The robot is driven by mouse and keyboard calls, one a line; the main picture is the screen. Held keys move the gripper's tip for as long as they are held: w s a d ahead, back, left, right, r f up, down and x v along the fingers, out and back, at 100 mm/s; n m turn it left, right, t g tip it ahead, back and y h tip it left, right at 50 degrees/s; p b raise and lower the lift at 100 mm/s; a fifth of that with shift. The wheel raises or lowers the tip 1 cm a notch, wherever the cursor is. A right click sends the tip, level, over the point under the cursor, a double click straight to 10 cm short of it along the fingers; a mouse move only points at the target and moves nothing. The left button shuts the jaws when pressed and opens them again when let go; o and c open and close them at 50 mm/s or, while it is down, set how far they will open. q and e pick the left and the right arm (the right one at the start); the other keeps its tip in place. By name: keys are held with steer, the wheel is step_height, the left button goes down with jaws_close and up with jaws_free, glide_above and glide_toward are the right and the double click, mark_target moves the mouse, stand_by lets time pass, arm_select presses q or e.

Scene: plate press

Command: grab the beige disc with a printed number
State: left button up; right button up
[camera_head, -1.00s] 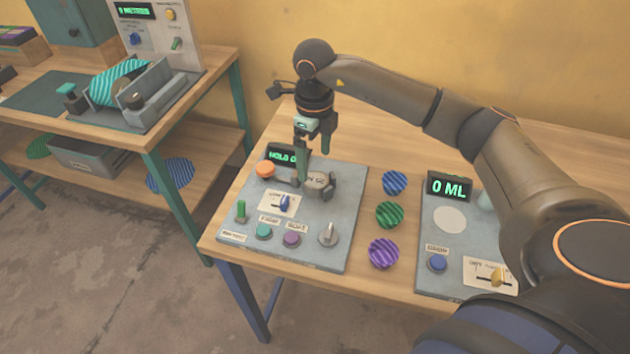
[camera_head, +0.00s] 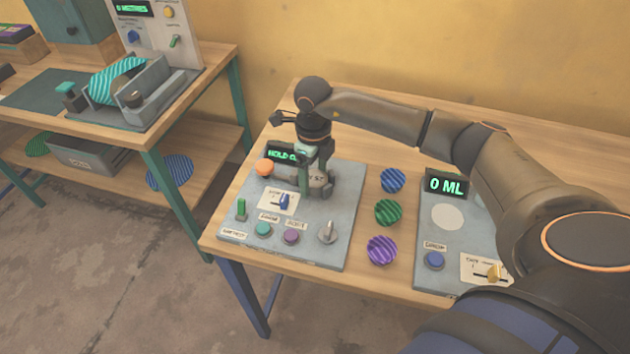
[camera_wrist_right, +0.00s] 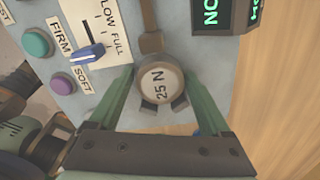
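The beige disc (camera_wrist_right: 158,84) has "25 N" printed on it and sits in a dark forked holder on the grey panel (camera_head: 342,222). In the head view the disc (camera_head: 317,181) is partly hidden by my right gripper (camera_head: 314,176). My right gripper is open and low over the panel, its green fingers on either side of the disc. In the right wrist view the gripper (camera_wrist_right: 159,76) shows narrow gaps between fingers and disc. I cannot tell how deep the fingertips reach beside it. My left gripper is not in view.
An orange knob (camera_head: 264,167), a blue slider (camera_head: 284,202) and a green display (camera_head: 283,155) stand close to the gripper. Striped blue (camera_head: 392,180), green (camera_head: 388,212) and purple (camera_head: 382,250) discs lie right of the panel.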

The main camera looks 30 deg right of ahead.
steer(key=c, duration=1.2)
steer(key=shift+c, duration=0.2)
